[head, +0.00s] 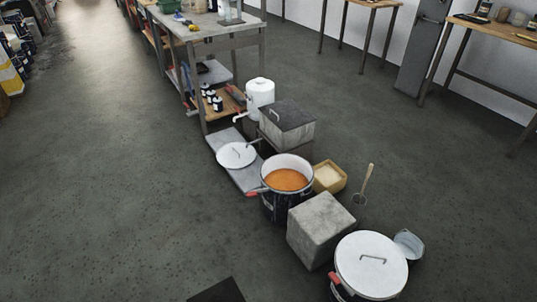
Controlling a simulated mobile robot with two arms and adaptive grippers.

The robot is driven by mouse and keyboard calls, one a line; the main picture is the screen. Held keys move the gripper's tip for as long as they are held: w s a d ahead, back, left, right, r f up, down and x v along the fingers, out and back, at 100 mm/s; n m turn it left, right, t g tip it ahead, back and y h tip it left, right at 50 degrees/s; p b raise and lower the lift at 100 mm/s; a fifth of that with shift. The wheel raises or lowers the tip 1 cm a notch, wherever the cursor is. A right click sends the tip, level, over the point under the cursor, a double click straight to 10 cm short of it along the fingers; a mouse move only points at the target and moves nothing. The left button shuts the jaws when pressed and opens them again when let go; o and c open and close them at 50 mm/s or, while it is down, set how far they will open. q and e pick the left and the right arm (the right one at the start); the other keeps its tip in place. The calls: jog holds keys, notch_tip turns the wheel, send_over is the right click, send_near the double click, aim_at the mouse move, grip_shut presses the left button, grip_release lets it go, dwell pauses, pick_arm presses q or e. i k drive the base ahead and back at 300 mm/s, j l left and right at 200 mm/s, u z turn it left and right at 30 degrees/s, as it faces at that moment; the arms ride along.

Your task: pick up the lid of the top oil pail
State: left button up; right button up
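An open dark pail (273,205) with a pale rim and a red-tipped handle holds orange-brown liquid (288,180) in the middle of the head view. A round white lid (237,155) with a handle lies apart from it, to its left, at the grey board near the floor. A second pail, at the lower right, is covered by a white lid (371,265) with a metal handle on top. The frame does not settle which pail is the top oil pail. Neither of my grippers is in view.
A tan box (330,176), a ladle (364,186), a small metal pan (408,244) and a white canister (260,93) stand close by. A workbench (205,27) rises behind.

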aim_at(234, 156)
jog(key=i+j+z, duration=0.2)
jog(key=z, duration=0.15)
jog(key=i+j+z, duration=0.15)
jog(key=j+z, duration=0.25)
jog(key=i+j+z, duration=0.15)
jog(key=z, duration=0.2)
jog(key=j, duration=0.1)
